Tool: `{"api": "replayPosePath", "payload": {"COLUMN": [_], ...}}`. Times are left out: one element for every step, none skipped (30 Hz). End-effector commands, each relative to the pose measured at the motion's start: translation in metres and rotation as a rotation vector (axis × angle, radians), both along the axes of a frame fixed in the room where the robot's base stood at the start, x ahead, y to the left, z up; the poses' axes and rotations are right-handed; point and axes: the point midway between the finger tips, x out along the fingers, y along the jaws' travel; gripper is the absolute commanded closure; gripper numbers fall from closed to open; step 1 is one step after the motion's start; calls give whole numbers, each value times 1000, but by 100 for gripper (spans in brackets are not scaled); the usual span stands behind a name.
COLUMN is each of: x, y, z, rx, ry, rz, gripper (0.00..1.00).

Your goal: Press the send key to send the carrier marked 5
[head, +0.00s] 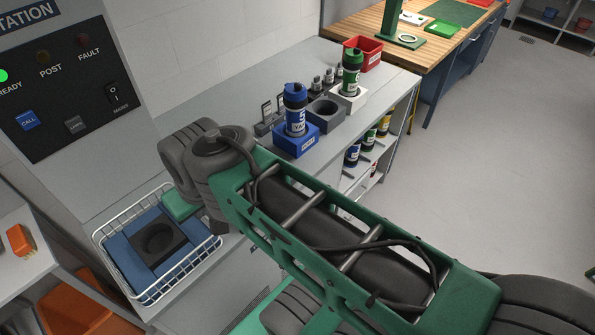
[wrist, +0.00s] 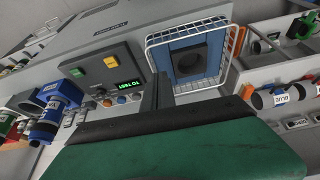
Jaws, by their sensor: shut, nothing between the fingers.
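The carrier marked 5 (head: 295,112) is blue with a white label and stands upright in a blue block (head: 295,142) on the counter. In the wrist view a blue carrier (wrist: 48,118) shows at the left. A grey control box (wrist: 103,78) there has a yellow key (wrist: 79,73), a green key (wrist: 110,62), a lit display (wrist: 128,98) reading "TO TEST" and several round buttons below. I cannot read which key is send. My gripper (wrist: 160,92) is shut and empty, in front of the box's right side, apart from the keys.
A wire basket (head: 136,290) with a blue pad and dark ring stands at left. A wall panel (head: 62,90) has a lit green lamp and a blue CALL key. A green carrier (head: 351,72) stands in a white block, near a red bin (head: 366,50). Floor at right is clear.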

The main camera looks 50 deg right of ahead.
Motion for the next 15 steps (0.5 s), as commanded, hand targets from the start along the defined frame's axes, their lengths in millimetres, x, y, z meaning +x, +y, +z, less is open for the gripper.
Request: {"api": "replayPosePath", "payload": {"x": [0,0,0,0,0,0,1,3,8,14,21,33,43,55,70], "y": [0,0,0,0,0,0,-1,-3,-7,-11,-18,-29,-40,-54,-76], "z": [0,0,0,0,0,0,0,0,-1,-2,-3,-6,-9,-13,-19], "rx": [0,0,0,0,0,0,3,9,25,44,69,115,159,211,292], "ry": [0,0,0,0,0,0,1,3,5,8,9,13,17,18,18], "rz": [0,0,0,0,0,-1,-7,-22,-58,-97,-150,-241,-325,-418,-555], "gripper": [100,100,100,100,100,100,100,100,100,100,100,100,100,100,100]}}
